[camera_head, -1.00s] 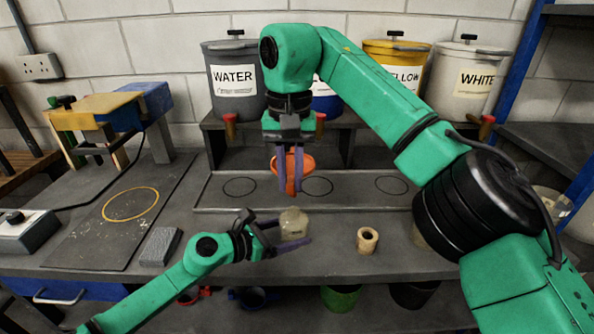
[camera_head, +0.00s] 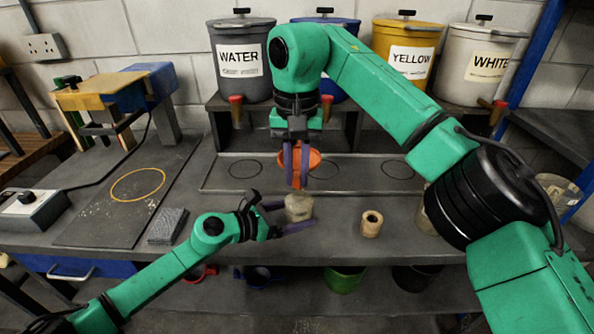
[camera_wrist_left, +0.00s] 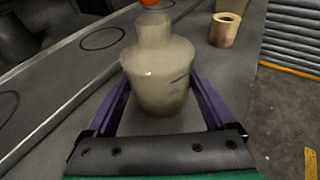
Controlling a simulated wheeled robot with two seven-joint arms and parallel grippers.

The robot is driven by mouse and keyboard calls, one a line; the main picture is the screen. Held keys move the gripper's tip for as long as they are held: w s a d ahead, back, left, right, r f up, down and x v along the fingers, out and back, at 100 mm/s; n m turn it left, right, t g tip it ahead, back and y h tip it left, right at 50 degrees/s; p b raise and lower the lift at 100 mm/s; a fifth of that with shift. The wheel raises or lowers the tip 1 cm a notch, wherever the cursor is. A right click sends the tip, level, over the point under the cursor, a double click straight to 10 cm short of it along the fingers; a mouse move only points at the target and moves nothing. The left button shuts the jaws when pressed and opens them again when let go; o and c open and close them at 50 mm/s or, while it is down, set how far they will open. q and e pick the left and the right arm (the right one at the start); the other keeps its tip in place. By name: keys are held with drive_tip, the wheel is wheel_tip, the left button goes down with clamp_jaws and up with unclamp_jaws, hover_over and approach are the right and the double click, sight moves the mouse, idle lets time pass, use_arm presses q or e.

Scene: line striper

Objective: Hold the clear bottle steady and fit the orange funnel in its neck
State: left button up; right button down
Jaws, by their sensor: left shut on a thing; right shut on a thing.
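The clear bottle (camera_head: 298,208) stands upright on the bench in the head view, and it fills the middle of the left wrist view (camera_wrist_left: 160,75). My left gripper (camera_head: 299,214) is shut around its body, one purple finger on each side (camera_wrist_left: 160,105). The orange funnel (camera_head: 314,158) is held by my right gripper (camera_head: 297,184), which points down from above and is shut on it. The funnel is just above the bottle neck, spout down. The fingers partly hide the spout, so I cannot tell whether it touches the neck. An orange edge of the funnel (camera_wrist_left: 150,3) tops the wrist view.
A tan hollow ring-shaped piece (camera_head: 371,223) stands right of the bottle, with a jar partly behind my right arm. A shallow tray with marked circles (camera_head: 345,180) lies behind. Labelled buckets (camera_head: 240,60) stand on a shelf. A grey block (camera_head: 168,226) lies left.

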drive_tip(key=shift+f, duration=2.15)
idle(1.2)
drive_tip(key=shift+f, duration=0.7)
drive_tip(key=c, duration=0.7)
unclamp_jaws()
drive_tip(key=shift+c, duration=0.2)
drive_tip(key=shift+o, duration=0.3)
drive_tip(key=shift+r, duration=4.05)
